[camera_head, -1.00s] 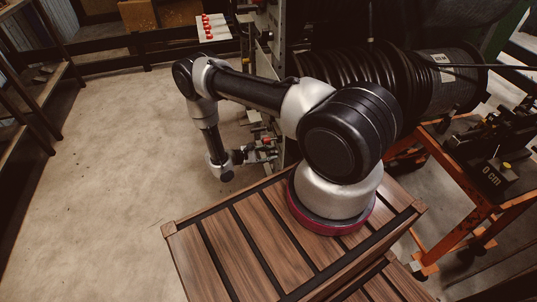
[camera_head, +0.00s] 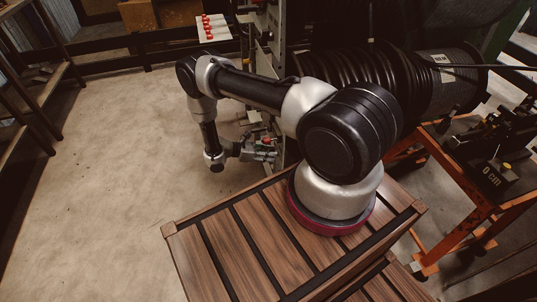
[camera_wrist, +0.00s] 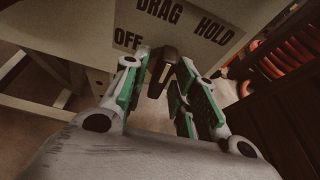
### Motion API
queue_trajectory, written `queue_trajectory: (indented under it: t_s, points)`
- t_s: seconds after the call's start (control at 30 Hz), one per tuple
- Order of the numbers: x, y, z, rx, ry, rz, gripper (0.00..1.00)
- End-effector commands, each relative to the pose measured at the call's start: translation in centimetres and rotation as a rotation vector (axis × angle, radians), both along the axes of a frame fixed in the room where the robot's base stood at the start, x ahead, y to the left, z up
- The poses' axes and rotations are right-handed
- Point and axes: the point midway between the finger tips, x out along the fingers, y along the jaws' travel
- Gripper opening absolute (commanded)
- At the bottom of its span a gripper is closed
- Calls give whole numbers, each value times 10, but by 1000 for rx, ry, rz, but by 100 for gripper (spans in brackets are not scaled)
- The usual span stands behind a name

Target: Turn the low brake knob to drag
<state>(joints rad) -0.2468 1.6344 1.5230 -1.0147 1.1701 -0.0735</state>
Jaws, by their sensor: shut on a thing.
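In the wrist view the brake knob (camera_wrist: 162,74), a dark narrow handle with a paler near end, stands out from a pale panel (camera_wrist: 188,57). The panel bears the labels OFF (camera_wrist: 128,39), DRAG (camera_wrist: 160,11) and HOLD (camera_wrist: 213,30). My gripper (camera_wrist: 160,79) has its green-padded fingers on both sides of the knob and is shut on it. The knob's far end leans slightly right in the picture. I cannot tell exactly which label it points at. In the head view my gripper (camera_head: 262,150) is small beside the machine, and the knob cannot be made out.
A black hose reel (camera_head: 405,80) stands behind my arm. An orange cart (camera_head: 465,195) is at the right. A slatted wooden top (camera_head: 240,245) lies below my arm. Reddish coils (camera_wrist: 285,55) on a dark rack show at the wrist view's right. The floor at left is clear.

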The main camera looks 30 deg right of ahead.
Motion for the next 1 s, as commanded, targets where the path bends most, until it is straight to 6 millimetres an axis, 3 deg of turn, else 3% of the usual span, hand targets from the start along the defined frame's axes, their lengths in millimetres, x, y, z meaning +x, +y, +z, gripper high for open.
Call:
queue_trajectory:
  t_s: [0.5,1.0]
  points:
    - [2,0,0,99,347,0,4]
    - [3,0,-1,122,425,2,4]
